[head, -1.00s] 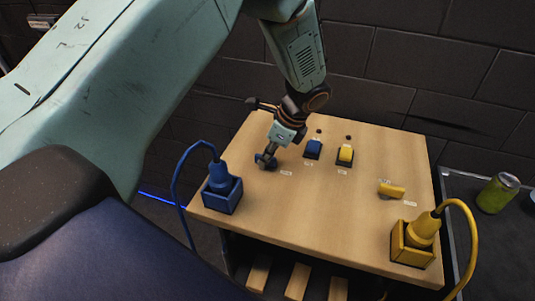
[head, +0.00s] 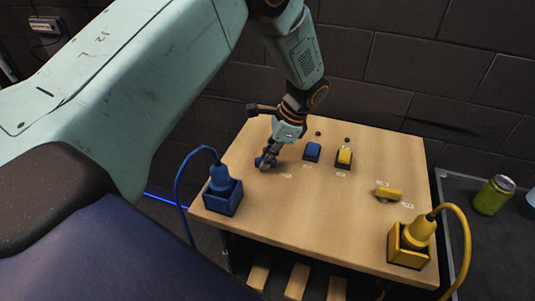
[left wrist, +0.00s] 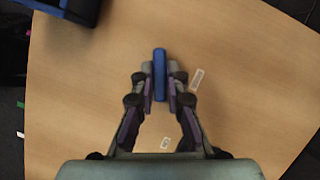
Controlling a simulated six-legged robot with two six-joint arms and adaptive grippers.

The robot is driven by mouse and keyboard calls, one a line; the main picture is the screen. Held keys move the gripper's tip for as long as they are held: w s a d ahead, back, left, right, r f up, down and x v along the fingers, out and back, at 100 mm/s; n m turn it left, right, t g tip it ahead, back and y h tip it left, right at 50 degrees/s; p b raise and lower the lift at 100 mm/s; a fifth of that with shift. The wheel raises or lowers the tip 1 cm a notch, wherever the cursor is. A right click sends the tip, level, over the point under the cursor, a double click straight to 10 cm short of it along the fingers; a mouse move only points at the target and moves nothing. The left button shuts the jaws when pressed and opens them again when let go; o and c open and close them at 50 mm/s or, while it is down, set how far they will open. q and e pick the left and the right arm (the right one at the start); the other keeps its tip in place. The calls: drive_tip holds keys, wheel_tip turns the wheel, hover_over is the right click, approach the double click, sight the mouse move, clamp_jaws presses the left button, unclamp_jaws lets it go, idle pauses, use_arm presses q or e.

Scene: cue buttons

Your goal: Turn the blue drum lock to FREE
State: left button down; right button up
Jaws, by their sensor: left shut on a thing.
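The blue drum lock shows in the left wrist view as a narrow blue bar (left wrist: 160,75) between my left fingertips. In the head view only a bit of its blue (head: 258,161) shows beside my left gripper (head: 267,161), which hides most of it. My left gripper also shows in the left wrist view (left wrist: 160,83), shut on the blue bar from both sides. Two small white labels lie on the wood near the lock, one right of the fingers (left wrist: 197,79) and one below it (left wrist: 165,143). Their words are too small to read. My right gripper is not in view.
On the wooden table (head: 310,215) are a blue button (head: 313,150), a yellow button (head: 344,157) and a yellow bar lock (head: 388,193). A blue plug in a box (head: 222,195) stands front left, a yellow one (head: 410,245) front right. A green can (head: 494,195) stands at right.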

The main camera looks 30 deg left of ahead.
use_arm(q)
drive_tip(key=n, duration=0.2)
drive_tip(key=n+g+h, duration=0.1)
drive_tip(key=n, duration=0.3)
drive_tip(key=shift+w+a+r+n+h, duration=0.2)
drive_tip(key=shift+w+a+n+h, duration=0.1)
drive_tip(key=shift+w+a+h, duration=0.1)
drive_tip(key=n+h, duration=0.1)
drive_tip(key=n, duration=0.2)
drive_tip(key=shift+a+g, duration=0.15)
drive_tip(key=shift+g, duration=0.25)
drive_tip(key=shift+w+a+r+n+h+p, duration=0.15)
drive_tip(key=shift+n+h, duration=0.3)
drive_tip(key=shift+n, duration=0.5)
drive_tip(key=shift+s+a+f+n+h+p, duration=0.15)
drive_tip(key=shift+n+h, duration=0.3)
drive_tip(key=shift+n, duration=0.5)
drive_tip(key=shift+w+d+r, duration=0.1)
drive_tip(key=c, duration=1.7)
unclamp_jaws()
drive_tip(key=o, duration=0.3)
drive_tip(key=shift+s, duration=0.2)
drive_tip(key=shift+o, duration=0.2)
drive_tip(key=shift+f, duration=0.2)
drive_tip(key=shift+r, duration=0.1)
